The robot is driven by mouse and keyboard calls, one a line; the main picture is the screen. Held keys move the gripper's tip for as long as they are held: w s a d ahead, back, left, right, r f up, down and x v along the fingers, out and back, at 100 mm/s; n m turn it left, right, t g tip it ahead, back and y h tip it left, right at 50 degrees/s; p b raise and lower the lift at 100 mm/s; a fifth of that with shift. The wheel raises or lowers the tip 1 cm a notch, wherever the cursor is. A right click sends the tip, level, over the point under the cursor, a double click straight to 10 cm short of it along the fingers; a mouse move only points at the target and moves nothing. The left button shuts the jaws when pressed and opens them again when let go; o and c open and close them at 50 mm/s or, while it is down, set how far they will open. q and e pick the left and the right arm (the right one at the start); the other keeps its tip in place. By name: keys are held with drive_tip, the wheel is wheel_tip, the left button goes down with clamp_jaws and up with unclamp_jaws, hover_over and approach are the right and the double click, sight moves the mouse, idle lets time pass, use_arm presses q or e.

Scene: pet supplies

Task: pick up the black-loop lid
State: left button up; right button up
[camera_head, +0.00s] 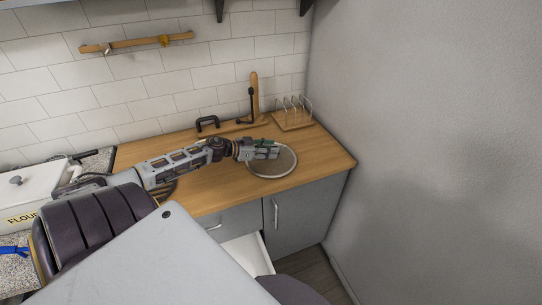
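A black loop handle (208,124) stands up at the back of the wooden counter, near the tiled wall; what it is fixed to is hard to make out. A round grey lid-like disc (276,170) with a pale rim lies on the counter near its right end. My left gripper (272,151) reaches in from the left and is over the back part of this disc, covering its middle. Any handle on the disc is hidden. The fingers are too small to tell whether they are open or shut, or touch the disc. My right gripper is out of view.
A wire rack on a wooden base (293,122) stands behind the disc. A wooden paddle and a black upright piece (252,104) stand by the wall. A flour container (25,193) is at left. An open white drawer (250,252) juts out below the counter.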

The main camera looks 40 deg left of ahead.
use_arm(q)
drive_tip(key=shift+w+d+f, duration=0.1)
drive_tip(key=shift+w+d, duration=0.05)
drive_tip(key=shift+w, duration=0.2)
drive_tip(key=shift+c, duration=0.5)
clamp_jaws()
